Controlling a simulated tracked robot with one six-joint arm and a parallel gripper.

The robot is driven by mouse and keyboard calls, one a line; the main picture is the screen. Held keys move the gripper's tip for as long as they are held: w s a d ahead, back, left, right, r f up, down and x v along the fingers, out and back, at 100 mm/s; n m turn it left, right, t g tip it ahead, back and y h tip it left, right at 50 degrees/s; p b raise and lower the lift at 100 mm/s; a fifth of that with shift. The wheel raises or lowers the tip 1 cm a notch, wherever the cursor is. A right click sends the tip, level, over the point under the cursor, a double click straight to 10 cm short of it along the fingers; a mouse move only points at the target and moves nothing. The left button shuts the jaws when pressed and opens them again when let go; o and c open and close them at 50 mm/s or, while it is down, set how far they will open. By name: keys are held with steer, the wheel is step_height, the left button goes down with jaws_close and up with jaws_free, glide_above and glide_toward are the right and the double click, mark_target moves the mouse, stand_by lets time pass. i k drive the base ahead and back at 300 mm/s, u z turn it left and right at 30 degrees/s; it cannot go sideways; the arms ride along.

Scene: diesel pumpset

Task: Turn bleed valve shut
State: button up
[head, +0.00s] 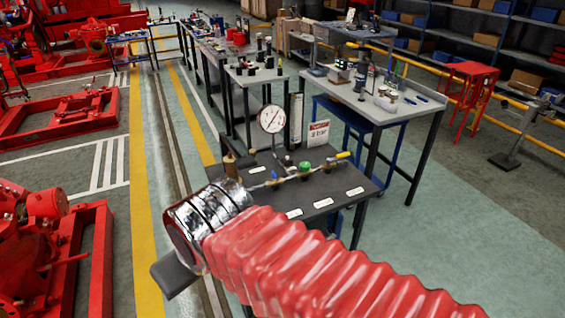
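A dark bench top (262,205) carries a pipe run with several small valve handles. I see a blue handle (274,175), a green knob (305,167) and a yellow lever (343,155). White labels below them are too small to read, so I cannot tell which one is the bleed valve. A round white gauge (271,119) stands behind the pipe. My arm, in a red bellows sleeve, reaches in from the lower right to a silver wrist. A dark part of my gripper (174,276) shows beyond the wrist, left of the bench. Its fingers are mostly hidden, and no contact with the valves shows.
A red-and-white sign (318,133) stands at the bench's back edge. A brass-coloured cylinder (230,164) stands at its left end. A grey workbench (410,112) is close behind to the right. Red pump machinery (45,225) stands left, across a yellow floor line.

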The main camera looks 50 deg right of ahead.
mark_target(305, 166)
steer(key=u, duration=1.1)
steer(key=k, duration=0.7)
steer(key=z, duration=1.7)
steer(key=i, duration=0.8)
